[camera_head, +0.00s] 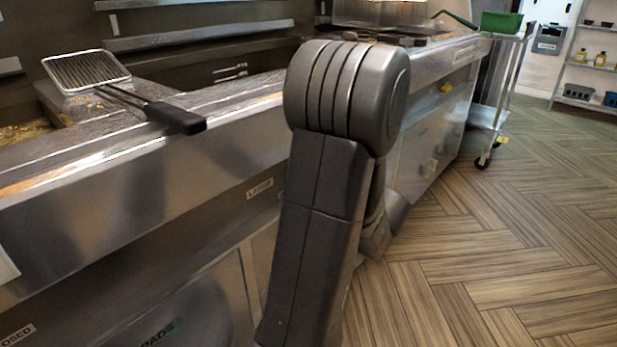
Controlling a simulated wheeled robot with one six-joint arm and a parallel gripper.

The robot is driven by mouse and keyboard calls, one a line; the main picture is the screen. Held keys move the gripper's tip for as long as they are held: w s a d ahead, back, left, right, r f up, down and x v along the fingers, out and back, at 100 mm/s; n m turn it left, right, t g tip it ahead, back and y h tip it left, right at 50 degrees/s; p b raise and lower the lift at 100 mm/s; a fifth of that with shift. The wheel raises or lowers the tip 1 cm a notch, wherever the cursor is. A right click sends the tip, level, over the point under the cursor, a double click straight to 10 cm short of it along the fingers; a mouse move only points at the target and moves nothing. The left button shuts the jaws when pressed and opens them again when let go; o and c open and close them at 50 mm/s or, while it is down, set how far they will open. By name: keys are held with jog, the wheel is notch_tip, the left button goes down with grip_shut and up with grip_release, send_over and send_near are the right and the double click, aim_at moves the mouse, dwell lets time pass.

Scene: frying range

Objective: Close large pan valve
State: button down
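My arm stands upright across the middle of the view and covers part of the range front. My gripper is not in view; it is hidden behind the arm or out of frame. No large pan valve can be made out. A small label (260,188) on the steel range front (200,180), just left of my arm, seems to read "LARGE". A small yellow part (446,87) shows on the range front to the right of my arm; I cannot tell what it is.
A wire skimmer (87,71) rests on the range top, its black handle (175,117) overhanging the front edge. A wheeled cart (510,75) with a green bin (501,22) stands at the far end. The wooden floor (480,240) on the right is clear.

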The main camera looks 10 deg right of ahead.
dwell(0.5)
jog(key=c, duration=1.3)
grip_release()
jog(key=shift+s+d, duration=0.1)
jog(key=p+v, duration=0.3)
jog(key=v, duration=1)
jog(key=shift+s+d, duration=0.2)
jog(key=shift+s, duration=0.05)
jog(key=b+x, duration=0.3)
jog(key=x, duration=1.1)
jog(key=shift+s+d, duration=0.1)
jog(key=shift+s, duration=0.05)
